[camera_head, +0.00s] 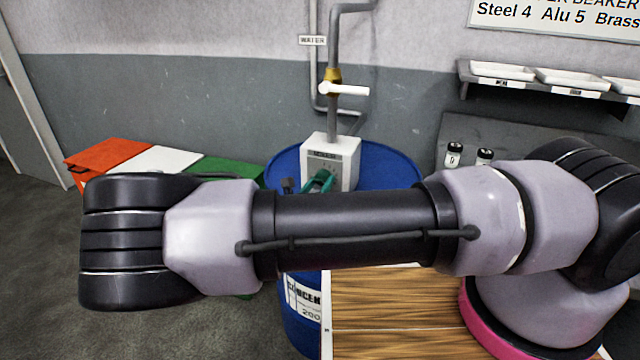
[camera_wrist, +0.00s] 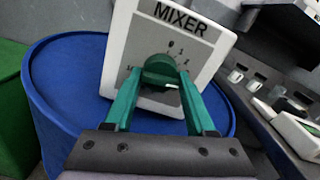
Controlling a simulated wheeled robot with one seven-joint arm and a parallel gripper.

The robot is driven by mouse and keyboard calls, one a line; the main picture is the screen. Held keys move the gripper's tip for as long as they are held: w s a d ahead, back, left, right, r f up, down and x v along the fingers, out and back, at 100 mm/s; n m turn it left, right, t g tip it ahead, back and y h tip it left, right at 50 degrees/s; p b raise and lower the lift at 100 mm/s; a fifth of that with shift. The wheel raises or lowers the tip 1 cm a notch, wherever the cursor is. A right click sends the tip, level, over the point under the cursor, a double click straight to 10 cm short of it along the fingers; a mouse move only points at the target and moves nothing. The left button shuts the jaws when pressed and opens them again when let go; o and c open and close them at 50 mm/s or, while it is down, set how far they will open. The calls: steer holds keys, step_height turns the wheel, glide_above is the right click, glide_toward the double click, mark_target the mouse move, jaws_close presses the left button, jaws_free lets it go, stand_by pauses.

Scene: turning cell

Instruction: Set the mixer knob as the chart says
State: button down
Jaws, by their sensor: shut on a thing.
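The mixer (camera_head: 330,160) is a white box labelled MIXER on top of a blue drum (camera_head: 400,172). It fills the upper middle of the wrist view (camera_wrist: 205,62). Its green knob (camera_wrist: 160,72) sits on a grey dial face with small numbers around it, only some readable. My gripper (camera_wrist: 158,84) has its green fingers shut on the knob, one on each side. In the head view the gripper (camera_head: 322,181) is partly hidden behind my arm. The chart (camera_head: 560,14) on the wall is cut off; it reads "Steel 4 Alu 5 Brass".
A water pipe with a yellow fitting and white lever (camera_head: 345,90) rises behind the mixer. Orange, white and green bins (camera_head: 165,160) stand left of the drum. A shelf with white trays (camera_head: 500,70) hangs at right above a dark bench with small containers (camera_head: 454,155).

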steer(key=n, duration=0.6)
steer(key=shift+n, duration=0.3)
stand_by(0.4)
steer(key=shift+c, duration=1.2)
jaws_free()
steer(key=shift+s, duration=0.15)
steer(key=v, duration=1)
steer(key=shift+s, duration=0.25)
steer(key=shift+r, duration=0.1)
